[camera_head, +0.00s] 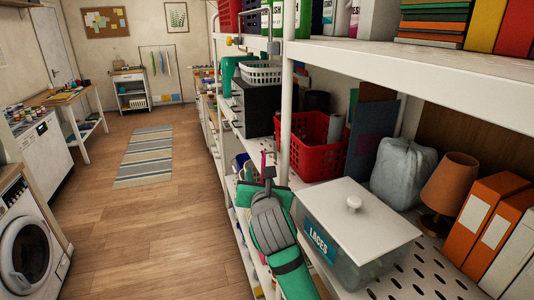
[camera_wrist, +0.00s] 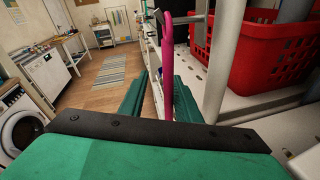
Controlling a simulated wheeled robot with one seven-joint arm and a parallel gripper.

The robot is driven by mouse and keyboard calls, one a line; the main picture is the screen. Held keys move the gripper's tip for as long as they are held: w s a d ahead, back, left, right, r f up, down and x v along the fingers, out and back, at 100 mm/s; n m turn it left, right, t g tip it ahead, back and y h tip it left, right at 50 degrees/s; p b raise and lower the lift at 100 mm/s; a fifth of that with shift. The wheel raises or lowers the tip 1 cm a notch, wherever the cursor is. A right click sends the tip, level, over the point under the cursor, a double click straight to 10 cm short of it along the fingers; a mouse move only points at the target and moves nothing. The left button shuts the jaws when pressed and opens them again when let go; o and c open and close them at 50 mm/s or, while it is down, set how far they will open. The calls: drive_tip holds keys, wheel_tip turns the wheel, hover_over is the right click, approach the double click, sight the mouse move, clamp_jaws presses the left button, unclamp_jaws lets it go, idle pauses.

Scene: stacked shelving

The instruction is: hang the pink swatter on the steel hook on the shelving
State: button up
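The pink swatter (camera_head: 263,162) shows as a thin pink strip above my gripper (camera_head: 267,186), beside the front of the shelving. In the wrist view its pink shaft (camera_wrist: 168,55) stands nearly upright between the two green fingers of my gripper (camera_wrist: 160,98), and it is off the floor. A steel hook-like fitting (camera_head: 238,41) juts from the shelving's front at upper-shelf height. It is above and left of my gripper in the head view, apart from the swatter.
A white post (camera_head: 285,120) of the shelving stands close to my gripper. A red basket (camera_head: 312,157) and a lidded box labelled LACES (camera_head: 358,232) are on the shelf to the right. The aisle floor (camera_head: 135,225) to the left is clear.

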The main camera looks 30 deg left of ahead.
drive_tip(key=v, duration=1)
drive_tip(key=shift+s+d, duration=0.2)
drive_tip(key=shift+s, duration=0.1)
drive_tip(key=shift+w, duration=0.1)
